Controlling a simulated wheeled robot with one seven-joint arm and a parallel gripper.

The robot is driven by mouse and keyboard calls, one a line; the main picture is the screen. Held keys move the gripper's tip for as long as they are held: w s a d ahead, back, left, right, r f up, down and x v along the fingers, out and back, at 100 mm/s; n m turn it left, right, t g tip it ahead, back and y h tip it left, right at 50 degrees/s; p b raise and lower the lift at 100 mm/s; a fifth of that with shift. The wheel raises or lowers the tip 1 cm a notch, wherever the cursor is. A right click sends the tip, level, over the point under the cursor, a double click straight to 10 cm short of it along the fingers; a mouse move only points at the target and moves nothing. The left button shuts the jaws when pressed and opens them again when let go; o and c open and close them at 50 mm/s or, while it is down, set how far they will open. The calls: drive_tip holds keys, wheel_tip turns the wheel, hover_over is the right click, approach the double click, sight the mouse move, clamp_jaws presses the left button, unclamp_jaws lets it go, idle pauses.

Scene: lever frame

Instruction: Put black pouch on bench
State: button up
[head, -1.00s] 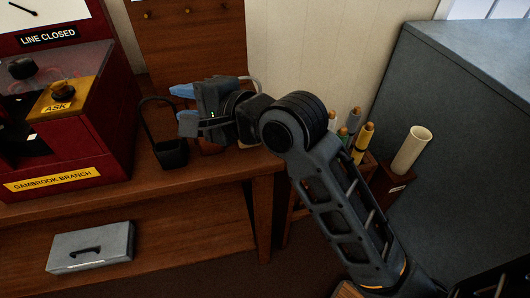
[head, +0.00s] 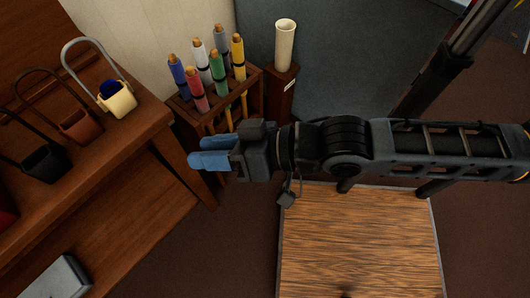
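The black pouch (head: 47,163) stands on the wooden counter (head: 140,138) at the left, with its dark loop handle rising to the upper left. My gripper (head: 209,151) is in the middle of the view, to the right of the pouch and well apart from it, past the counter's right end. Its two blue fingers point left, and nothing shows held between them. The fingers nearly overlap from this angle, so I cannot tell their gap. I cannot tell which surface is the bench.
A brown pouch (head: 80,125) and a cream pouch (head: 117,98) stand beside the black one. A rack (head: 256,92) of several coloured tubes stands behind my gripper, with a cream cylinder (head: 285,45) on a stand. A low wood-topped platform (head: 360,245) is clear at the lower right.

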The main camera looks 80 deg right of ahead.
drive_tip(key=s+a+r+n, duration=0.1)
drive_tip(key=s+n, duration=0.4)
drive_tip(key=s, duration=0.5)
drive_tip(key=shift+s+a+r+n, duration=0.35)
drive_tip(key=shift+r+n, duration=0.05)
drive_tip(key=shift+r, duration=0.35)
